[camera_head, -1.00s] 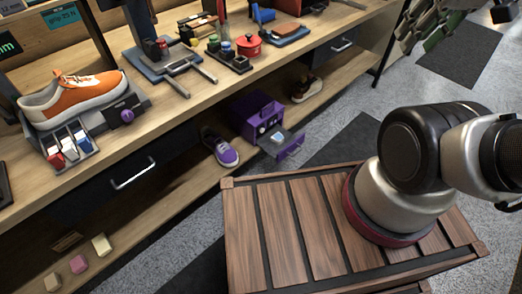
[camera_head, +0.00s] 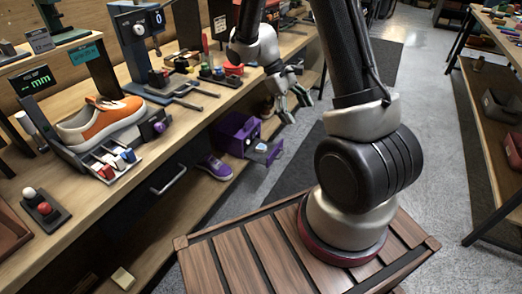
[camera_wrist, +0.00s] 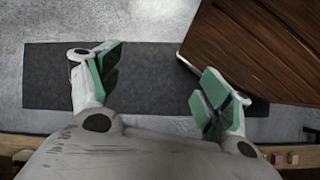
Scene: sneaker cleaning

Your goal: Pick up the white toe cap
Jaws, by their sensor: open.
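I cannot tell for sure which piece is the white toe cap. A white rounded piece (camera_head: 29,192) stands beside a red one on a small black holder at the left of the bench. A grey rack (camera_head: 112,160) in front of the orange sneaker (camera_head: 100,122) holds small white, red and blue pieces. My gripper (camera_head: 294,99) is open and empty, hanging past the bench's front edge, to the right of all these. In the wrist view my gripper (camera_wrist: 160,80) has green pads spread wide, with only floor between them.
A purple box (camera_head: 238,134) with an open drawer and a purple shoe (camera_head: 216,167) sit on the lower shelf. A cream block (camera_head: 122,278) lies there too. Clamps and a red pot (camera_head: 233,69) crowd the bench beyond the sneaker. Another table stands at the right.

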